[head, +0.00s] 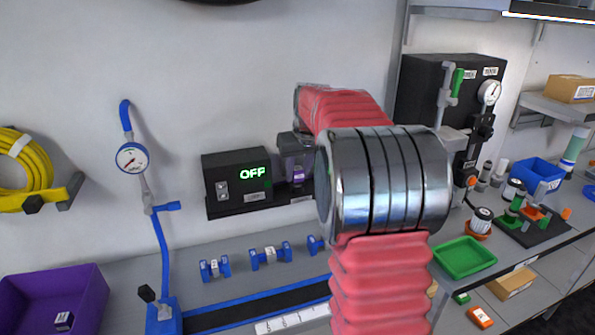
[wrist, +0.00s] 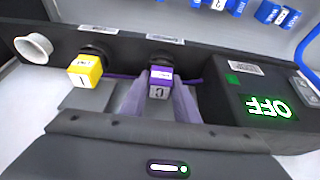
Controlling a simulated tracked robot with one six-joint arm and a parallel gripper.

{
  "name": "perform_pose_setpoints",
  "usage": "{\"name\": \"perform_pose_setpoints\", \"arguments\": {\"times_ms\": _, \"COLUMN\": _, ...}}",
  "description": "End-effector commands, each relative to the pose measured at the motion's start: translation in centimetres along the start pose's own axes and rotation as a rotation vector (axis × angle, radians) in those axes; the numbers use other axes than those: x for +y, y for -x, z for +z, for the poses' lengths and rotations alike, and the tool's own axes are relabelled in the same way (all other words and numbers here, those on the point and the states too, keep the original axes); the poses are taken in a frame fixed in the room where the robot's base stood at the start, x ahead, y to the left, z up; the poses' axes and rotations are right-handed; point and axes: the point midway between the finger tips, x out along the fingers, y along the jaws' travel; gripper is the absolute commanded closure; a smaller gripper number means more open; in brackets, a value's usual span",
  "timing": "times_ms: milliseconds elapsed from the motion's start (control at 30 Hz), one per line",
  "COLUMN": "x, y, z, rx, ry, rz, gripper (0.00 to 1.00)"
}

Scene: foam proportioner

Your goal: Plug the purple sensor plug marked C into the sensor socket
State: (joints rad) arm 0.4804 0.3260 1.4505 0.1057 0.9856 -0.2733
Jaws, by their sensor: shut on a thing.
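The purple plug marked C (wrist: 160,82) is between the fingers of my gripper (wrist: 160,100) in the wrist view. My gripper is shut on it. The plug is right in front of a dark round socket (wrist: 159,60) on the black rail. Its front end is hidden, so I cannot tell whether it is seated or only close. In the head view my gripper (head: 296,158) is at the wall rail, right of the display box, partly hidden by my arm.
A yellow plug marked I (wrist: 85,71) sits at a neighbouring dark socket. A white round fitting (wrist: 34,47) is at the rail's end. The black display box (head: 236,175) reads OFF. Blue clamps (head: 270,257) lie on the bench below; a purple bin (head: 85,290) stands left.

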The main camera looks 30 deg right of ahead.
Motion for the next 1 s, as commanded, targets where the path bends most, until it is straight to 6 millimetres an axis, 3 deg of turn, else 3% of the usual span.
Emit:
{"name": "perform_pose_setpoints", "arguments": {"times_ms": 167, "x": 0.0, "y": -0.2, "z": 0.1, "rx": 0.0, "ry": 0.0, "rz": 0.0, "gripper": 0.98}}
{"name": "perform_pose_setpoints", "arguments": {"times_ms": 200, "x": 0.0, "y": -0.2, "z": 0.1, "rx": 0.001, "ry": 0.0, "rz": 0.0, "gripper": 0.7}}
{"name": "perform_pose_setpoints", "arguments": {"times_ms": 300, "x": 0.0, "y": -0.2, "z": 0.1, "rx": 0.001, "ry": 0.0, "rz": 0.0, "gripper": 0.65}}
{"name": "perform_pose_setpoints", "arguments": {"times_ms": 633, "x": 0.0, "y": 0.1, "z": 0.1, "rx": 0.0, "ry": 0.0, "rz": 0.0, "gripper": 0.65}}
{"name": "perform_pose_setpoints", "arguments": {"times_ms": 1000, "x": 0.0, "y": 2.1, "z": 0.1, "rx": 0.001, "ry": 0.0, "rz": 0.0, "gripper": 0.65}}
